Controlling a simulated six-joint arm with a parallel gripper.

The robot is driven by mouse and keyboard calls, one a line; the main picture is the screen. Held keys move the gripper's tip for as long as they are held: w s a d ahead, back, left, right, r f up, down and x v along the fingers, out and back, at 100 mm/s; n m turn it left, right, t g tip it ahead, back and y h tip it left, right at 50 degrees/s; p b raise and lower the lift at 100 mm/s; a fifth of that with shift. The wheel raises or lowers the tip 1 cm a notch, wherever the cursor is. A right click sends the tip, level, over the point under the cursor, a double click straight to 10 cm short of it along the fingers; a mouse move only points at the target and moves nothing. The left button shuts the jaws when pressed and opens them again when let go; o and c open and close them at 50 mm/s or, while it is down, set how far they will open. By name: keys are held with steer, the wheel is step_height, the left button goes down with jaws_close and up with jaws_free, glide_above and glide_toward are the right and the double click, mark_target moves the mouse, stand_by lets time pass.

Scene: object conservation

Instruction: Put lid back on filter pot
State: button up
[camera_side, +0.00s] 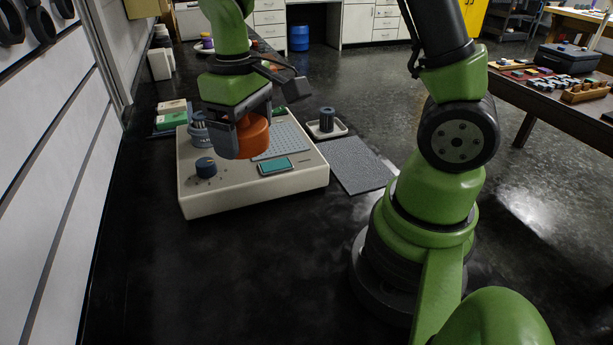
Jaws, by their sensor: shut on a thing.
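My gripper (242,127) is shut on an orange round piece, which looks like the lid (254,139). It holds the lid over the pale instrument box (245,196), in front of its perforated plate. I cannot tell whether the lid touches the box top. A small blue-grey pot (198,136), which looks like the filter pot, stands at the back left of the box, to the left of my gripper. Dark upright pieces show in its open top. My gripper hides part of the pot's right side.
The box top carries a dark blue knob (205,167) and a teal screen (276,166). A white tray (341,129) with a dark ribbed cylinder (326,119) and a grey mat (355,166) lie to the right. Green and white boxes (171,120) stand behind left.

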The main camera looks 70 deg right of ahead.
steer(key=s+d+f+m, duration=0.3)
steer(key=d+m, duration=0.2)
steer(key=d, duration=0.7)
steer(key=m, duration=0.7)
glide_above(365, 174)
step_height(365, 174, down, 10)
steer(key=shift+r, duration=0.25)
steer(key=shift+f, duration=2.3)
steer(key=shift+f, duration=0.1)
steer(key=o, duration=0.8)
